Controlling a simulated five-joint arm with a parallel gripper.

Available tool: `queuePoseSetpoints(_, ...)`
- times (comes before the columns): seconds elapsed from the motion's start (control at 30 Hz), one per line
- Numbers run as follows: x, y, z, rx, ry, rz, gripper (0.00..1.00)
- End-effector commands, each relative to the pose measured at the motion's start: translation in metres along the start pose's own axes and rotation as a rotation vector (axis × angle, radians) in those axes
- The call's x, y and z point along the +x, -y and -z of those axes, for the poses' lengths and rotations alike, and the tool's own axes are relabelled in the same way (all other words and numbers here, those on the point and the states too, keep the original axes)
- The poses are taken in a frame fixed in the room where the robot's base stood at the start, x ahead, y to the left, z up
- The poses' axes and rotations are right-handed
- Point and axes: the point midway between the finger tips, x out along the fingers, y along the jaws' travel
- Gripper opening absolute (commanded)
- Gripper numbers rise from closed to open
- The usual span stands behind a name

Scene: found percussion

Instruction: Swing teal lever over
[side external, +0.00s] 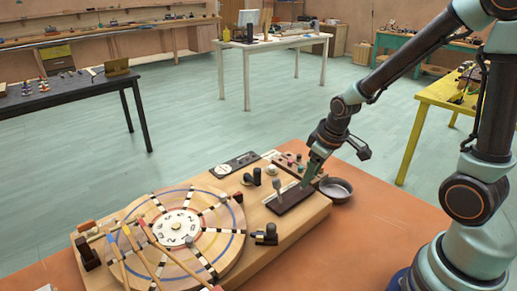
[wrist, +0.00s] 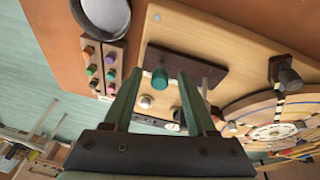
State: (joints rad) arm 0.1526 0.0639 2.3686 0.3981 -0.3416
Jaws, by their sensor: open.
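The teal lever shows in the wrist view as a round teal knob (wrist: 160,79) at one end of a dark brown base plate (wrist: 188,66). My gripper (wrist: 160,74) is open, and the knob appears between its two fingertips. I cannot tell whether either finger touches it. In the side view my gripper (side external: 309,178) points down at the right end of the dark base (side external: 292,202), and the teal knob cannot be made out there. A grey upright lever (side external: 277,186) stands at the left part of the same base.
A round wooden wheel (side external: 150,222) with striped spokes and several sticks lies left. A grey metal bowl (side external: 335,189) and a strip of coloured knobs (wrist: 110,73) are beside the base. Black-handled fittings (side external: 266,236) stand nearby on the wooden board.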

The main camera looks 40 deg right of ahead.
Motion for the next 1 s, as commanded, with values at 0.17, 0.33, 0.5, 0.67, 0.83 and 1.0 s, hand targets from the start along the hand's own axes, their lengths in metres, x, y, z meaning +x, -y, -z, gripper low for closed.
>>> queuePoseSetpoints(0.17, -0.013, -0.001, 0.002, 0.0, -0.005, -0.002, 0.57)
queuePoseSetpoints(0.33, -0.038, -0.001, 0.002, 0.0, -0.007, -0.002, 0.57)
queuePoseSetpoints(0.5, -0.066, -0.001, 0.002, 0.0, -0.007, -0.002, 0.57)
queuePoseSetpoints(0.67, -0.092, -0.001, 0.001, 0.0, -0.006, -0.002, 0.57)
queuePoseSetpoints(0.83, -0.111, 0.0, 0.0, 0.0, -0.002, -0.001, 0.57)
queuePoseSetpoints(1.0, -0.12, 0.0, 0.0, 0.0, 0.0, 0.0, 0.57)
